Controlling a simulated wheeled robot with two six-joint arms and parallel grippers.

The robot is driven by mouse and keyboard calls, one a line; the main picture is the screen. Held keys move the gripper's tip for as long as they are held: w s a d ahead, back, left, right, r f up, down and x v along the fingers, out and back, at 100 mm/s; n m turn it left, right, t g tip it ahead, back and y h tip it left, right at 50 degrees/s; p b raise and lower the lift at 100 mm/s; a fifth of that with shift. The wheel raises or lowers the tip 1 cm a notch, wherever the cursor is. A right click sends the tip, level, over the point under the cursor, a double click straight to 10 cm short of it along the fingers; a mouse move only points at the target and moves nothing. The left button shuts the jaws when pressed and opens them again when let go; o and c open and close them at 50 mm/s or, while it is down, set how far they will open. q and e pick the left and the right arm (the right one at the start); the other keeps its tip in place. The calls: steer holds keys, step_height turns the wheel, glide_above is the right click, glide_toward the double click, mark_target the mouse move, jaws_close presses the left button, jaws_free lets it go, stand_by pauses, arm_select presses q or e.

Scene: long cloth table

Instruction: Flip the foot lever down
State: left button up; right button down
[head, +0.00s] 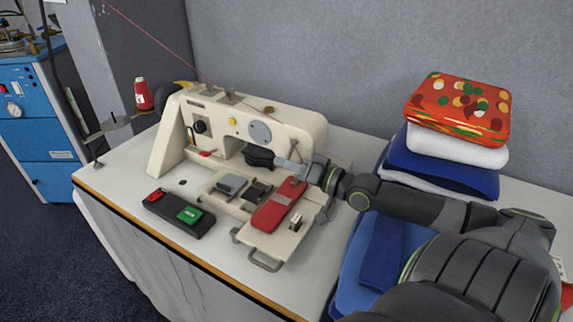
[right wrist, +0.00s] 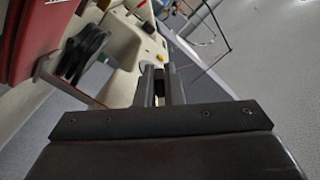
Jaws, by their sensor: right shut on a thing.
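The cream sewing machine (head: 285,126) stands on the table, and its body also shows in the right wrist view (right wrist: 125,75). My right gripper (head: 246,151) reaches in from the right, under the machine's arm, its black hand close to the machine. In the right wrist view my fingers (right wrist: 159,86) are close together with a small dark piece between them. This appears to be the foot lever, mostly hidden by the fingers, so its angle cannot be told. A small red-tipped part (head: 205,153) sits left of the hand. My left gripper is out of view.
A red plate (head: 278,206) lies below my right wrist. A black switch box (head: 176,213) with red and green buttons is at the front left. Folded cloths (head: 440,165) are stacked at the right, beside my forearm. A red thread spool (head: 143,95) stands behind left.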

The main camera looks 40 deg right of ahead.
steer(key=shift+f, duration=0.1)
steer(key=c, duration=1.6)
jaws_free()
steer(key=shift+o, duration=0.2)
steer(key=p+v, duration=0.1)
steer(key=v, duration=0.6)
steer(key=shift+s+p, duration=0.3)
steer(key=shift+p, duration=0.1)
steer(key=shift+d, duration=0.15)
